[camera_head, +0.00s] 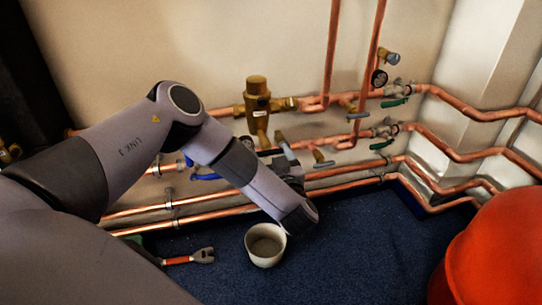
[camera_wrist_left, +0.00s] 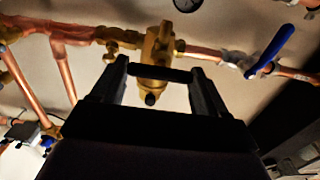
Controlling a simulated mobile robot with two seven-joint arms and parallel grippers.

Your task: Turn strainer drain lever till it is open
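My left gripper (camera_head: 282,163) is partly hidden by its own arm, close to the lower part of the pipework. In the left wrist view the fingers of the left gripper (camera_wrist_left: 160,80) are spread wide. A brass fitting (camera_wrist_left: 157,50) shows beyond and between them, with a dark round end (camera_wrist_left: 150,99) at its bottom. A dark bar (camera_wrist_left: 160,75) crosses between the fingers; I cannot tell whether it is a lever or part of the gripper. In the head view a brass valve body (camera_head: 257,103) stands above the gripper. I cannot tell which part is the strainer drain lever. My right gripper is out of view.
Copper pipes (camera_head: 330,174) run along the wall. A blue lever (camera_wrist_left: 271,49) is right of the fingers in the wrist view. Green-handled valves (camera_head: 395,102) are at the right. A white bucket (camera_head: 265,245), a red-handled tool (camera_head: 188,257) and a red object (camera_head: 495,255) stand or lie below.

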